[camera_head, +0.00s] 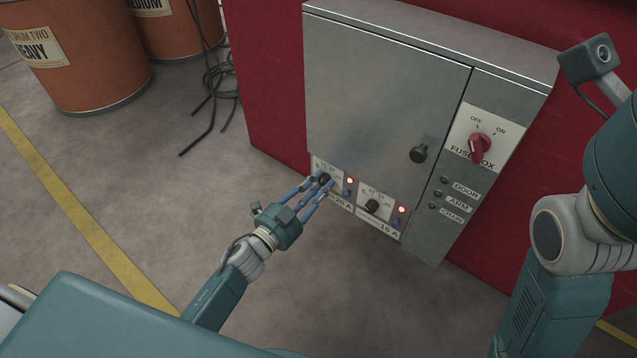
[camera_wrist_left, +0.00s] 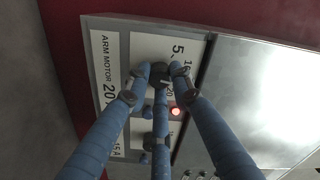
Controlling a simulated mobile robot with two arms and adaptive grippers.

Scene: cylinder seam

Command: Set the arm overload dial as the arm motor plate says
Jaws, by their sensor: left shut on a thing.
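The arm overload dial (camera_head: 325,177) is a small black knob on a white scale plate at the fuse box's lower left. My left gripper (camera_head: 321,183) is shut on this knob, its blue fingers around it. The left wrist view shows the dark knob (camera_wrist_left: 160,70) between the fingertips, with scale numbers 5, 16 and 20 in sight. The knob's pointer is hidden, so I cannot tell its setting. The arm motor plate (camera_wrist_left: 107,70) reads "ARM MOTOR 20", and "20 A" shows in the head view. My right gripper is out of view.
A second dial (camera_head: 372,206) sits to the right, above a "15 A" label. Red lamps glow beside both dials. The fuse box (camera_head: 380,90) has a black door knob (camera_head: 419,154) and a red switch (camera_head: 480,147). Orange drums (camera_head: 80,60) and cables stand at the back left.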

